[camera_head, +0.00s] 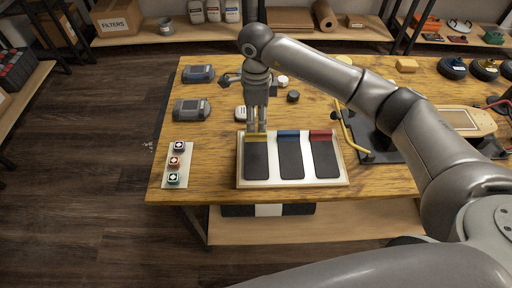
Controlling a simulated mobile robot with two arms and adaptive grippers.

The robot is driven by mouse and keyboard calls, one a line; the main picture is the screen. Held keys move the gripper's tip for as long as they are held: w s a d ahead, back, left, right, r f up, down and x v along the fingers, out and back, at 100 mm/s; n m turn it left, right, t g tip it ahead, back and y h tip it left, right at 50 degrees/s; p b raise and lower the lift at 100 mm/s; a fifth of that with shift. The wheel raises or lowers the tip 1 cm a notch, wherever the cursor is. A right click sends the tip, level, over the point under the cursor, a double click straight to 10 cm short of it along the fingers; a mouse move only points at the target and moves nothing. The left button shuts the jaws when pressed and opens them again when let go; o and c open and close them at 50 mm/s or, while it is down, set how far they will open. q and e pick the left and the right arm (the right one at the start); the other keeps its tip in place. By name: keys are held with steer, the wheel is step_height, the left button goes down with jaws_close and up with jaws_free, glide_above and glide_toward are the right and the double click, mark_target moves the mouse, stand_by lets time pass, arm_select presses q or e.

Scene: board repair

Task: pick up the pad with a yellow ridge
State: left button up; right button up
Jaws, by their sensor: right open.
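The pad with a yellow ridge (256,161) is a dark rounded rectangle at the left end of a pale tray (265,184) near the table's front edge. Its yellow ridge lies along its far edge. My right gripper (257,128) points down at the yellow ridge, with its fingertips at or just above it. The gripper is open, and I cannot tell whether it touches the ridge. The fingers hide part of the ridge. My left gripper does not show.
Beside it in the tray lie a pad with a blue ridge (290,160) and a pad with a red ridge (324,158). A strip with several buttons (165,167) lies to the left. Two grey-blue devices (192,109) and small round pieces (293,96) stand behind. A yellow handle (347,134) is at right.

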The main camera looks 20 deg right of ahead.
mark_target(256, 132)
step_height(256, 132, down, 6)
steer(key=shift+r+p, duration=0.15)
steer(key=shift+p, duration=0.45)
steer(key=shift+c, duration=0.2)
jaws_close()
